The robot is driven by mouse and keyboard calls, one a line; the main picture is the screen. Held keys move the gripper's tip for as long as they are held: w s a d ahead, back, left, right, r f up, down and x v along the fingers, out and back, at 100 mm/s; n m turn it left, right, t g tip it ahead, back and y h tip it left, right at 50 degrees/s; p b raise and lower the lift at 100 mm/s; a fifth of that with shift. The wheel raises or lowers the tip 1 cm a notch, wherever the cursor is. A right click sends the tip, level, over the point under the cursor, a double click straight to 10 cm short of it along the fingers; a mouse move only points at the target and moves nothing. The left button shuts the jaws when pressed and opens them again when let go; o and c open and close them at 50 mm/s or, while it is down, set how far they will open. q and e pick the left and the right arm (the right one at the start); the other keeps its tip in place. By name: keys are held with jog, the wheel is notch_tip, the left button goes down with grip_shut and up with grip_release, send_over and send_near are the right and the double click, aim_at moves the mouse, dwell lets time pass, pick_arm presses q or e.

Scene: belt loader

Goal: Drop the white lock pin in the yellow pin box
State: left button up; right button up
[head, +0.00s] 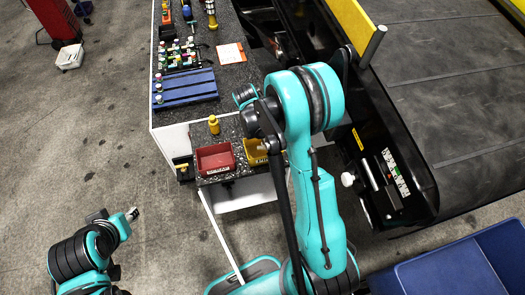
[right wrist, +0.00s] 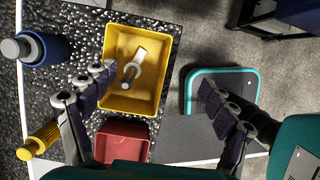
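The yellow pin box (right wrist: 152,104) stands below my right gripper (right wrist: 156,76) in the right wrist view. The pale lock pin (right wrist: 132,72), with a grey ring and a flat white tab, shows inside the box's outline, apart from both fingers. My right gripper is open and empty, its fingers spread to either side over the box. In the head view the yellow box (head: 254,153) is partly covered by my right arm, and the right gripper is hidden. My left gripper (head: 132,214) is at the lower left over the floor, too small to read.
A red box (head: 215,158) sits beside the yellow one. A yellow peg-like part (head: 213,124) and a blue rack (head: 185,88) are on the speckled bench. The dark belt loader (head: 450,80) stands at right, a blue case (head: 455,268) at lower right.

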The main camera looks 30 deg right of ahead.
jog(key=v, duration=1.2)
dwell(0.3)
jog(key=s+a+f+m+t+y+b, duration=0.1)
jog(key=s+a+m+t+b, duration=0.3)
jog(key=s+m, duration=0.3)
jog(key=s+a+f+m+t+y+b, duration=0.2)
jog(key=s+a+m+t+b, duration=0.2)
jog(key=s+a+m+b, duration=0.2)
jog(key=s+m, duration=0.2)
jog(key=s, duration=0.1)
